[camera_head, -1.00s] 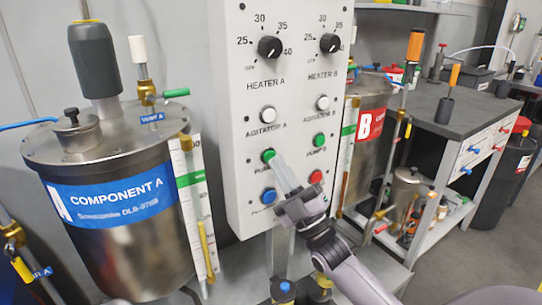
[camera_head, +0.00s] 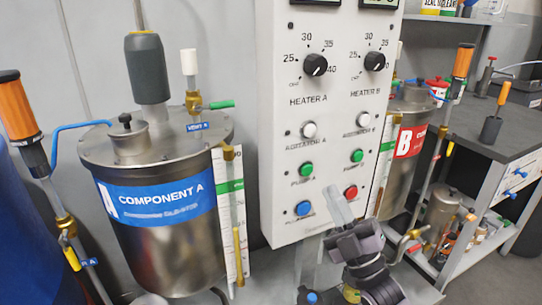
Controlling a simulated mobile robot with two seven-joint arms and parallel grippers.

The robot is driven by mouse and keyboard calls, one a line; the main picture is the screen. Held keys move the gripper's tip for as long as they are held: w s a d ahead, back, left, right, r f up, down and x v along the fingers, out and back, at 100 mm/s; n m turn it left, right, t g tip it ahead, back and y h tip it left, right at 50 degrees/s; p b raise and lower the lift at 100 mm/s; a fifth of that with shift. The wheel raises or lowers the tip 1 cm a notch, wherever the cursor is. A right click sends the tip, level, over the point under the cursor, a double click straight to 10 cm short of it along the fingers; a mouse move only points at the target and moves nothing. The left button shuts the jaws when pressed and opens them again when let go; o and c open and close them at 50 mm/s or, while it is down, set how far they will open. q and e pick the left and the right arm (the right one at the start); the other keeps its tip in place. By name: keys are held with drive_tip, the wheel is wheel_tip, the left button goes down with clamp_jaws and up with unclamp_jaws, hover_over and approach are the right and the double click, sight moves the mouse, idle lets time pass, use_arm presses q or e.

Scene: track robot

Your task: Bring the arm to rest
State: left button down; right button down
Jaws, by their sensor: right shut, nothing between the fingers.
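My right arm comes up from the bottom of the head view. Its right gripper (camera_head: 335,195) has pale, see-through fingers that are shut and empty, pointing up and slightly left. The fingertips appear in front of the lower part of the white control panel (camera_head: 275,150), between the blue button (camera_head: 303,208) and the red button (camera_head: 350,191). I cannot tell the exact gap to the panel. The green pump A button (camera_head: 306,169) is uncovered. My left gripper is not in view.
A steel Component A tank (camera_head: 160,250) stands left of the panel. A steel Component B tank (camera_head: 402,175) stands behind its right side. An orange-handled valve rod (camera_head: 22,112) is at far left. A grey bench (camera_head: 480,140) with shelves stands at right.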

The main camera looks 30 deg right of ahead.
drive_tip(key=s+a+f+m+g+h+p, duration=0.2)
drive_tip(key=a+f+m+g+p, duration=0.45)
drive_tip(key=f+g, duration=0.4)
drive_tip(key=s+a+f+m+g+p, duration=0.5)
drive_tip(key=s+f, duration=0.5)
drive_tip(key=s, duration=0.1)
drive_tip(key=shift+s+f+g, duration=0.2)
drive_tip(key=shift+f+g, duration=0.15)
drive_tip(key=shift+m+h, duration=0.3)
drive_tip(key=shift+m, duration=0.05)
